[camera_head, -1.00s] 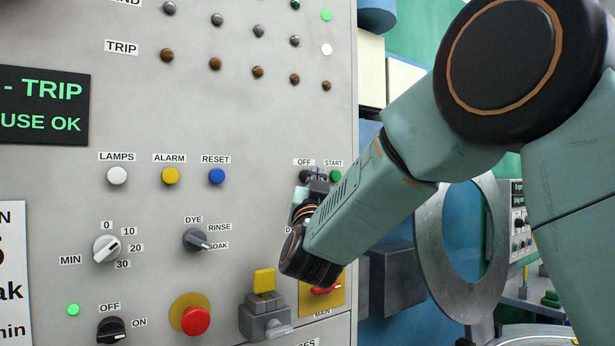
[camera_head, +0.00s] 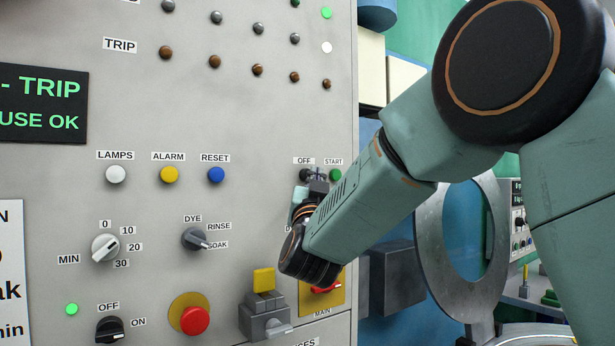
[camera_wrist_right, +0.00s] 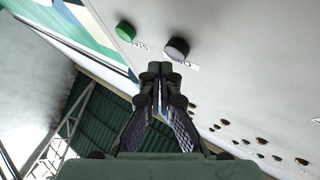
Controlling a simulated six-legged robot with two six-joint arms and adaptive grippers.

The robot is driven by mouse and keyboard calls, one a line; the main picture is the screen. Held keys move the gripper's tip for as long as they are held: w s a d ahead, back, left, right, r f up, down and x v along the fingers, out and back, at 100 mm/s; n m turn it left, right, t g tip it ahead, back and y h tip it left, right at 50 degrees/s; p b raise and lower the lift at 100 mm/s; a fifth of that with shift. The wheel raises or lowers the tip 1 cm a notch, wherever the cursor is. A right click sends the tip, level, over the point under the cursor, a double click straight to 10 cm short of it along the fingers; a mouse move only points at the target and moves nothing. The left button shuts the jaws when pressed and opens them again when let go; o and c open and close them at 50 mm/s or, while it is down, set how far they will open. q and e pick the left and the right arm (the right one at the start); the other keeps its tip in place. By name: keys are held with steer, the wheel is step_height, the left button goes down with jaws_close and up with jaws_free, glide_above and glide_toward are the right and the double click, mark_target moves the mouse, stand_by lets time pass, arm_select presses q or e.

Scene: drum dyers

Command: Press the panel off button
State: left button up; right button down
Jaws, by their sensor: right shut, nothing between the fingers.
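The OFF button (camera_head: 305,175) is a small dark button on the grey panel (camera_head: 270,130), under an OFF label and left of the green START button (camera_head: 335,175). My right gripper (camera_head: 318,177) is in front of the panel at these two buttons and partly covers the OFF button. In the right wrist view the dark round OFF button (camera_wrist_right: 177,48) stands just beyond the shut fingertips (camera_wrist_right: 160,68), a little to the right. The green button (camera_wrist_right: 125,31) is to the left. I cannot tell whether the fingertips touch the OFF button. My left gripper is not in view.
A red emergency button (camera_head: 195,320), a yellow block on a grey lever mount (camera_head: 264,281) and a red MAIN switch (camera_head: 326,288) are below. LAMPS, ALARM and RESET buttons are to the left. A grey ring (camera_head: 430,240) stands right of the panel.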

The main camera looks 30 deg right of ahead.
steer(key=shift+w+a+r, duration=0.1)
steer(key=shift+w+a, duration=0.05)
steer(key=shift+w, duration=0.1)
steer(key=shift+w, duration=0.1)
stand_by(0.4)
steer(key=shift+w, duration=0.45)
stand_by(0.5)
steer(key=shift+s, duration=0.1)
steer(key=shift+s+d+b, duration=0.2)
steer(key=shift+s+b, duration=0.1)
steer(key=shift+s, duration=0.5)
